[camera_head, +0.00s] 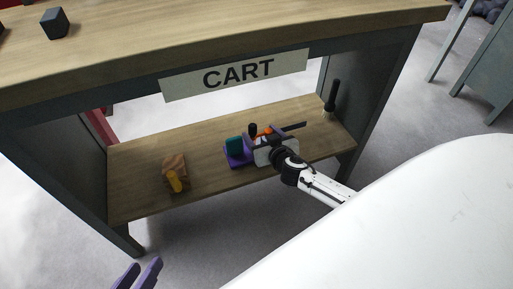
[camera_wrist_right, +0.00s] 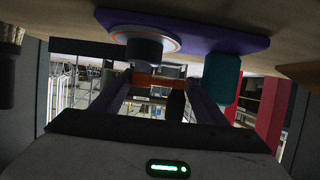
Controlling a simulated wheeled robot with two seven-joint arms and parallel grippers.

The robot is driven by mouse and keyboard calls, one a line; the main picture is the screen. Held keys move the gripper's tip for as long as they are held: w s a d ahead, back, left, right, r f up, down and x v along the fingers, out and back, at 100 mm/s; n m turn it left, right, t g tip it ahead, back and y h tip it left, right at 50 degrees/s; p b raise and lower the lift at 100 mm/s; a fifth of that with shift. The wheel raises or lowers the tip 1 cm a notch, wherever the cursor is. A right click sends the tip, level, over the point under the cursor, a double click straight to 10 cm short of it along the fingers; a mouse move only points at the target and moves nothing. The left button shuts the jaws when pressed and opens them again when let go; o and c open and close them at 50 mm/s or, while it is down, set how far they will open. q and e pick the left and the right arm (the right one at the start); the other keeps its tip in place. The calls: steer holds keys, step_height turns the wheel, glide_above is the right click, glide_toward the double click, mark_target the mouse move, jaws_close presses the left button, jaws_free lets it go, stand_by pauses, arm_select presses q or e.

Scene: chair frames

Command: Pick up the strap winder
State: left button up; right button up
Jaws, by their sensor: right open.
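On the cart's lower shelf, a purple base with a teal block (camera_head: 236,147) stands left of my right gripper (camera_head: 262,150); I take it for the strap winder but cannot be sure. In the right wrist view, shown upside down, the purple base (camera_wrist_right: 215,38) carries a grey round part with an orange rim (camera_wrist_right: 145,45) and the teal block (camera_wrist_right: 221,78). My right gripper (camera_wrist_right: 160,92) is open. An orange bar (camera_wrist_right: 158,82) and a dark cylinder show between its purple fingers; contact cannot be told. My left gripper (camera_head: 138,274) is open, low at the left, away from the shelf.
A wooden block with a yellow part (camera_head: 174,174) stands at the shelf's left. A dark upright tool (camera_head: 331,98) stands at its right end. The cart top (camera_head: 200,40) overhangs the shelf, with side panels at both ends. A white surface (camera_head: 410,220) fills the lower right.

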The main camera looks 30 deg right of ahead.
steer(key=shift+w, duration=0.25)
steer(key=c, duration=1.3)
steer(key=shift+c, duration=0.9)
